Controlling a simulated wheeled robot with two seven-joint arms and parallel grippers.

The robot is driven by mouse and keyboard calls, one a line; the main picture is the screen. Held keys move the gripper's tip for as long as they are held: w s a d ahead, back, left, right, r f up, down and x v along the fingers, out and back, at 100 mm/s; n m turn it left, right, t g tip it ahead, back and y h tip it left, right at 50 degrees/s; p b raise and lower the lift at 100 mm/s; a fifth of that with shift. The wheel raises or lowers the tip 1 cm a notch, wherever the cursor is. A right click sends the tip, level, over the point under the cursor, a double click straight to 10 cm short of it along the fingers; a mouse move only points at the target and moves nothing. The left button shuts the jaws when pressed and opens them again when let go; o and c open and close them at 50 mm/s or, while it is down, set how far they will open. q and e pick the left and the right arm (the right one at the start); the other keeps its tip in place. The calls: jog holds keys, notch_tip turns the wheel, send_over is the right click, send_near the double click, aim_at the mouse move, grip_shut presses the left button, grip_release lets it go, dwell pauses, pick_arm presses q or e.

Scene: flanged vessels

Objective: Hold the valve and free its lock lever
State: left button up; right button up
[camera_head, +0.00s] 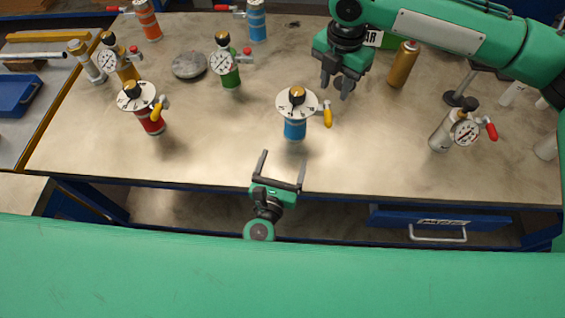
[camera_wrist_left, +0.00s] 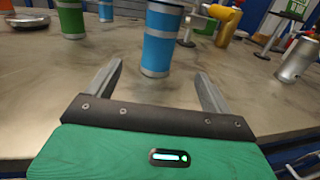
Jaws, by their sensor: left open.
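A blue cylindrical valve (camera_head: 295,130) with a white dial disc, a black-and-gold knob and a yellow lever (camera_head: 327,114) on its right stands upright mid-table. My left gripper (camera_head: 284,158) is open and empty at the table's front edge, short of this valve. In the left wrist view the blue body (camera_wrist_left: 161,38) stands beyond and between the fingers (camera_wrist_left: 160,70); its top is cut off. A similar red valve (camera_head: 152,122) with a yellow lever (camera_head: 159,108) stands at left. My right gripper (camera_head: 336,90) hangs behind the blue valve, fingers apart, with nothing seen between them.
A green vessel (camera_head: 231,77) and a silver vessel (camera_head: 441,134) carry gauges and red levers. A gold cylinder (camera_head: 403,64) stands right of my right gripper. A grey round lid (camera_head: 189,65) lies behind. The table (camera_head: 220,135) is clear between the red and blue valves.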

aim_at(293, 130)
pick_arm(q)
jog(key=w, duration=0.4)
jog(key=w+d, duration=0.1)
jog(key=w, duration=0.4)
jog(key=w+d, duration=0.1)
jog(key=w, duration=0.3)
jog(key=shift+w+d, duration=0.25)
jog(key=shift+w, duration=0.05)
jog(key=c, duration=1.6)
